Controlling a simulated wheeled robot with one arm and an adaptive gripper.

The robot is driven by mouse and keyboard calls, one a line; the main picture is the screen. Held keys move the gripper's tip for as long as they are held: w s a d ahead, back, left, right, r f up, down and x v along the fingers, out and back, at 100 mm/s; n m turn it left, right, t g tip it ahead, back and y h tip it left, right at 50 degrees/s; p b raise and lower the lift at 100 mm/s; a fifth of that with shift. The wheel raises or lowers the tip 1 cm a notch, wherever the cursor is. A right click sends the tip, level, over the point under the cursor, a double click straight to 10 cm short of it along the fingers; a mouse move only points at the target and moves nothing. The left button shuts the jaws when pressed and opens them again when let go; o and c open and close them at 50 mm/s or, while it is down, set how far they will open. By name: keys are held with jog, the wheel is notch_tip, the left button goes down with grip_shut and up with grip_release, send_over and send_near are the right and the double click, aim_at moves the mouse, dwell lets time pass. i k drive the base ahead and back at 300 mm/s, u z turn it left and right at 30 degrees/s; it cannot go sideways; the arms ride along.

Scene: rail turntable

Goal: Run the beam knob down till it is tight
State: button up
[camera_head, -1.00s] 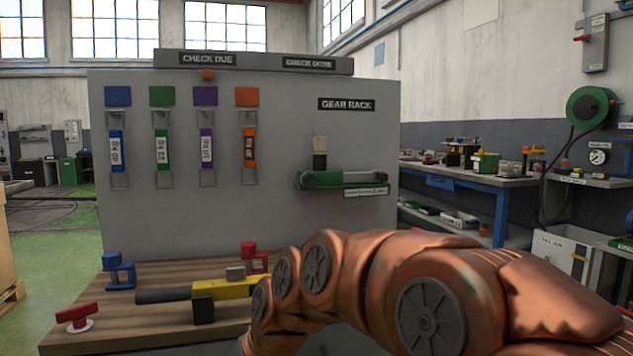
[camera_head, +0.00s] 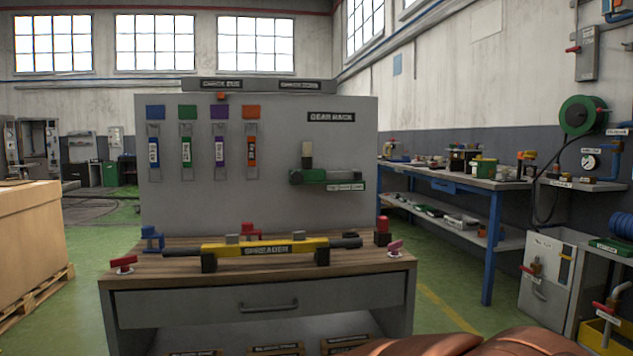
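The yellow spreader beam (camera_head: 225,249), with dark round ends, lies across dark supports on the wooden bench top. Two grey blocks stand up along it. I cannot tell which of these is the beam knob, nor how tight any is. Only part of my copper arm shows at the bottom right; my gripper is out of view.
The bench (camera_head: 130,284) has a drawer and a grey back panel (camera_head: 270,150) with coloured tags and a gear rack. A blue clamp (camera_head: 152,238) stands at the bench's left. A wooden crate (camera_head: 30,225) is at left, a blue workbench (camera_head: 490,215) at right. Green floor lies between.

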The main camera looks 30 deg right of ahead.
aim_at(295, 176)
jog(key=z, duration=0.7)
jog(key=k, duration=0.15)
jog(key=u, duration=1.85)
jog(key=i, duration=1.45)
jog(key=z, duration=1)
jog(key=i, duration=0.6)
jog(key=z, duration=0.75)
